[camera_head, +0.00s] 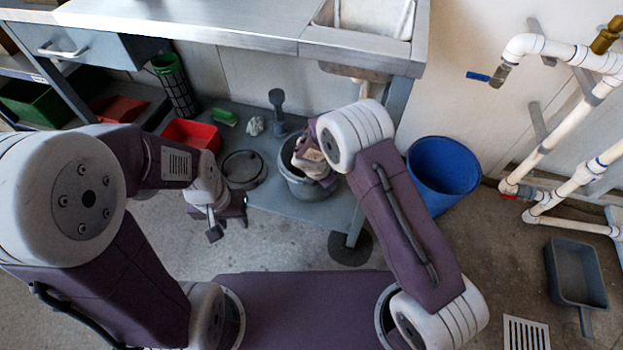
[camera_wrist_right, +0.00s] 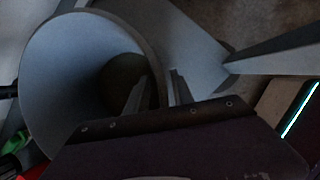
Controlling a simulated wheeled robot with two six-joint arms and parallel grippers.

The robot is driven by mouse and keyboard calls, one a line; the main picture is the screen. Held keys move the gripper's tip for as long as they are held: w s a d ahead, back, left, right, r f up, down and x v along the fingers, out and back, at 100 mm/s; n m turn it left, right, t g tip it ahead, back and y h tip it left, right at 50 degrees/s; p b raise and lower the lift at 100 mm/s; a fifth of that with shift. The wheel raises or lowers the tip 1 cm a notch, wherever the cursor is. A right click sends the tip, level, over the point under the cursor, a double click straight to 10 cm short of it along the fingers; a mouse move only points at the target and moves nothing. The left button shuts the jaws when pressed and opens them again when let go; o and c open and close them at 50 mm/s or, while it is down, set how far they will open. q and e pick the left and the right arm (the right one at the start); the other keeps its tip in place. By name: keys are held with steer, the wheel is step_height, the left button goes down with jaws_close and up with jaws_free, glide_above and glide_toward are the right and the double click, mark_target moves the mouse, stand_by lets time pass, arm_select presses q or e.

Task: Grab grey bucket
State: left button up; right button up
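The grey bucket (camera_head: 307,190) stands on the low grey shelf under the sink bench, its upper part partly hidden by my right wrist. In the right wrist view the bucket (camera_wrist_right: 60,75) fills the left side, its round opening facing the camera. My right gripper (camera_wrist_right: 158,90) is at the bucket's rim, one finger inside the opening and the other outside, with the wall between them. The fingers look apart, with no clear grip on the wall. My left gripper (camera_head: 228,222) hangs in front of the shelf, left of the bucket, fingers apart and empty.
A blue bin (camera_head: 443,172) stands on the floor to the right. A red container (camera_head: 190,133), a green item (camera_head: 223,117) and a dark round pan (camera_head: 242,169) sit left of the bucket. The metal bench top (camera_head: 230,22) is overhead. White pipes (camera_head: 545,150) line the right wall.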

steer(key=shift+r, duration=0.1)
jaws_close()
stand_by(1.3)
